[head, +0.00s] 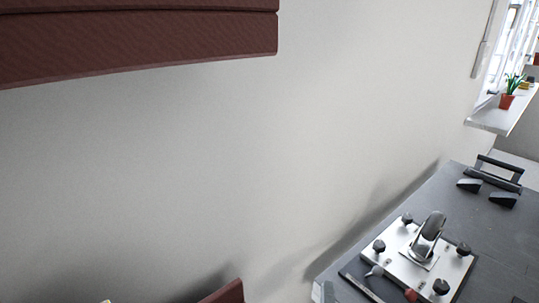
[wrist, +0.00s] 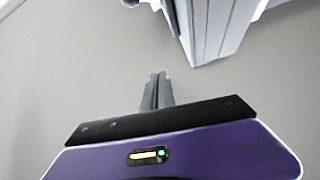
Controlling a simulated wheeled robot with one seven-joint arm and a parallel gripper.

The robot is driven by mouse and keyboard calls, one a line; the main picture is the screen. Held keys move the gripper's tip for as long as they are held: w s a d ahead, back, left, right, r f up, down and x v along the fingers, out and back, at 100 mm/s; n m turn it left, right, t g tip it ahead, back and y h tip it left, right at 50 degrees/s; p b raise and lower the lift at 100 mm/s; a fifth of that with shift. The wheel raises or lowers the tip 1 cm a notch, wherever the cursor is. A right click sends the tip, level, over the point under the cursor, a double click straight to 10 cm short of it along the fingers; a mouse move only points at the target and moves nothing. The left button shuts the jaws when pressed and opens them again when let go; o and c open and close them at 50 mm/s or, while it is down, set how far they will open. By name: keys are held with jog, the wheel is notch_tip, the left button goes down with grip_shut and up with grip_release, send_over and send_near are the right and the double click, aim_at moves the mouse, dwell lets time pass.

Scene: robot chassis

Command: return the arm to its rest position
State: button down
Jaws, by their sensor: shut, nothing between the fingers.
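My gripper (wrist: 157,90) shows in the wrist view, above its purple body and black bar. Its two grey fingers are together and hold nothing. A plain beige-grey surface lies behind them. My gripper and arm do not show in the head view, so the arm's overall pose is hidden.
A light grey structure (wrist: 208,30) stands beyond the fingertips in the wrist view; I cannot tell what it is. In the head view, a dark bench (head: 500,230) at the lower right carries a metal plate fixture (head: 400,256). A red-brown panel (head: 140,45) hangs upper left.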

jog(key=s+a+m+y, duration=0.2)
jog(key=s+a+y, duration=0.15)
jog(key=s, duration=0.25)
jog(key=s+d+r+m+g+p, duration=0.1)
jog(key=s+d+r+m, duration=0.1)
jog(key=s, duration=0.7)
jog(key=s+d+r+m+g+p, duration=0.1)
jog(key=s+d+m, duration=0.3)
jog(key=s, duration=0.6)
jog(key=s+d+r+m+p, duration=0.3)
jog(key=s+m, duration=0.2)
jog(key=s, duration=0.5)
jog(key=shift+s+d+r+m+g, duration=0.15)
jog(key=shift+r+m+g, duration=0.1)
jog(key=shift+m+g, duration=0.15)
